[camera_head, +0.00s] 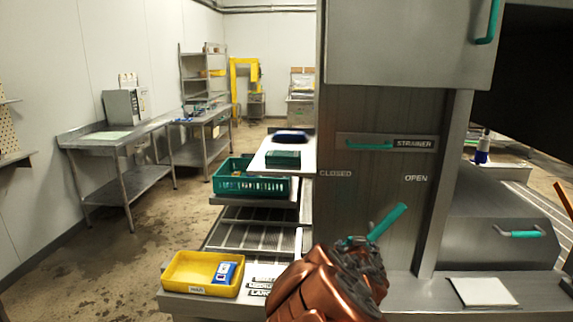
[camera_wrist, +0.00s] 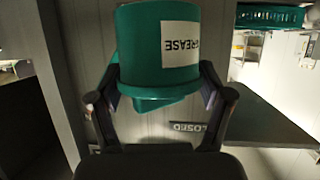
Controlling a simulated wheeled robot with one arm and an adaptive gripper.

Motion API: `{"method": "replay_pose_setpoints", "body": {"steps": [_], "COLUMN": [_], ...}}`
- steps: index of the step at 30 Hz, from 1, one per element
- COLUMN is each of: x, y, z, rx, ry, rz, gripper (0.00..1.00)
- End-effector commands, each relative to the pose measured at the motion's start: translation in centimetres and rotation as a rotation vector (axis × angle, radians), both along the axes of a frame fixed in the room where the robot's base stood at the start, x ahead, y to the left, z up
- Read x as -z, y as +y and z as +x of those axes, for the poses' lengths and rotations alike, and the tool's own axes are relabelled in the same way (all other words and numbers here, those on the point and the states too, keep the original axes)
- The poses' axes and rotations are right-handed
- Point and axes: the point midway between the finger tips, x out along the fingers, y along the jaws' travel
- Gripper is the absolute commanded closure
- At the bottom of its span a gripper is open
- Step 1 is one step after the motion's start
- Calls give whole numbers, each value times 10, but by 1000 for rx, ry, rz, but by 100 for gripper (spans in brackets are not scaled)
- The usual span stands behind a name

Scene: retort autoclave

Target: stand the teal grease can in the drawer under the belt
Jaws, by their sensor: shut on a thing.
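The teal grease can (camera_wrist: 140,45) fills the upper middle of the wrist view, with a white GREASE label that reads upside down there. My gripper (camera_wrist: 160,93) is shut on it, with one dark finger on each side. In the head view my copper-coloured wrist hides the can and the fingers. A grey front with a teal handle (camera_head: 520,234) stands at the right; I cannot tell whether it is a drawer. No drawer clearly under a belt can be made out.
A teal lever (camera_head: 388,221) juts from the steel cabinet beside my wrist, below CLOSED and OPEN labels. A STRAINER panel (camera_head: 410,143) is above. A yellow tray (camera_head: 185,278) holds a blue-and-white item. A green crate (camera_head: 250,187) stands behind it. The floor at left is clear.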

Motion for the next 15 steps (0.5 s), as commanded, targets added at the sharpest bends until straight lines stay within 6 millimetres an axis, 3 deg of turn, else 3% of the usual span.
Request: {"method": "replay_pose_setpoints", "body": {"steps": [3, 7, 15], "x": [34, 61, 92], "y": [-3, -1, 2], "z": [7, 11, 10], "rx": [-60, -127, -202], "ry": [9, 10, 10], "rz": [-5, -1, 16], "gripper": [66, 66, 65]}}
